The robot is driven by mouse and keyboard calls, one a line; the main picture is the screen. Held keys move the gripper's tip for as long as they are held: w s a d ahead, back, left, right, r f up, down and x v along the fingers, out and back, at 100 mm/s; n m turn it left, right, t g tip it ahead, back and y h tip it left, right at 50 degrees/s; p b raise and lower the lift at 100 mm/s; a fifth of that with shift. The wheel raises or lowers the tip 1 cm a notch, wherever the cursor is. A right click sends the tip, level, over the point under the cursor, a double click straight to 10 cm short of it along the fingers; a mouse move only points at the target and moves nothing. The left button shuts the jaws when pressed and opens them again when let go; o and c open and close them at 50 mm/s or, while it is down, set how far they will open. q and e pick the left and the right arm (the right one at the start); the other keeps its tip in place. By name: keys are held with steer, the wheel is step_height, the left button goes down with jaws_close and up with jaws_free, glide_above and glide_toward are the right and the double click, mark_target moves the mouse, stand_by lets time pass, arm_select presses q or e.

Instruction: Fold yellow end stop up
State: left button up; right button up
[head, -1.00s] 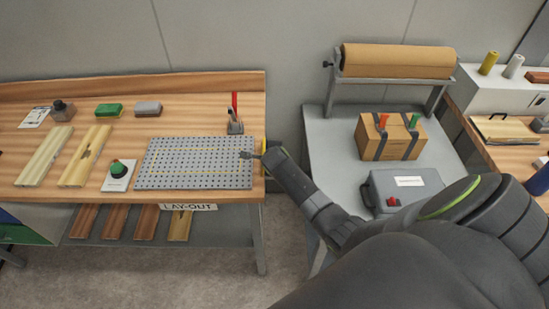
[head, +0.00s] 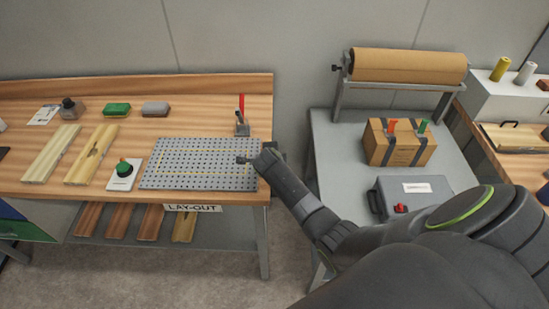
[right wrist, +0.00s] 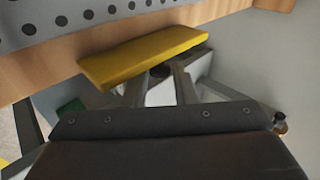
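The yellow end stop (right wrist: 140,55) shows in the right wrist view as a flat yellow bar beside the wooden bench edge. In the head view it is hidden behind my right arm. My right gripper (right wrist: 160,82) has its two fingers apart, with their tips close to the near side of the yellow bar; I cannot tell whether they touch it. In the head view the right gripper (head: 254,160) is at the right end of the perforated plate (head: 200,172) on the bench. My left gripper is not in view.
A red-handled clamp (head: 241,118) stands at the plate's back right corner. A green-topped button (head: 124,170) on a white base is left of the plate. Right of the gap is a grey table (head: 330,140) with a box (head: 400,148) and grey case (head: 415,195).

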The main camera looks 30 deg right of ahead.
steer(key=o, duration=0.3)
steer(key=b+v, duration=0.3)
steer(key=v, duration=1.4)
steer(key=shift+a, duration=0.2)
steer(key=shift+r, duration=0.1)
